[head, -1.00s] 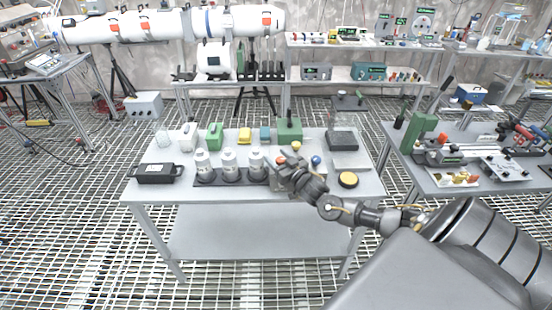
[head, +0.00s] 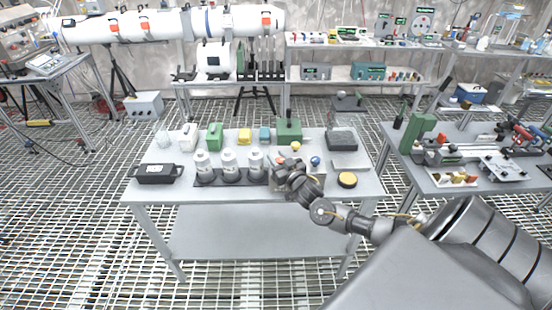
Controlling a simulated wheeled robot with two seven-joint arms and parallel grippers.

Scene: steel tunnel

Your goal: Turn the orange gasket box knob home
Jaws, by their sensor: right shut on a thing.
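The orange gasket box knob (head: 281,160) shows as a small orange patch on the middle table, at the tip of my right gripper. My right gripper (head: 281,169) reaches in from the right and is shut on the orange knob. The fingers and wrist hide most of the knob and the box under it, so I cannot tell how far the knob is turned. A yellow knob (head: 296,146) and a blue knob (head: 315,161) stand just behind and to the right. My left gripper is not in view.
Three white-topped cylinders (head: 229,160) stand on a dark tray left of the gripper. A black case (head: 158,174) lies at the table's left end. A yellow-topped round thing (head: 347,180) sits right of my wrist. A green box (head: 289,130) and other small boxes line the back.

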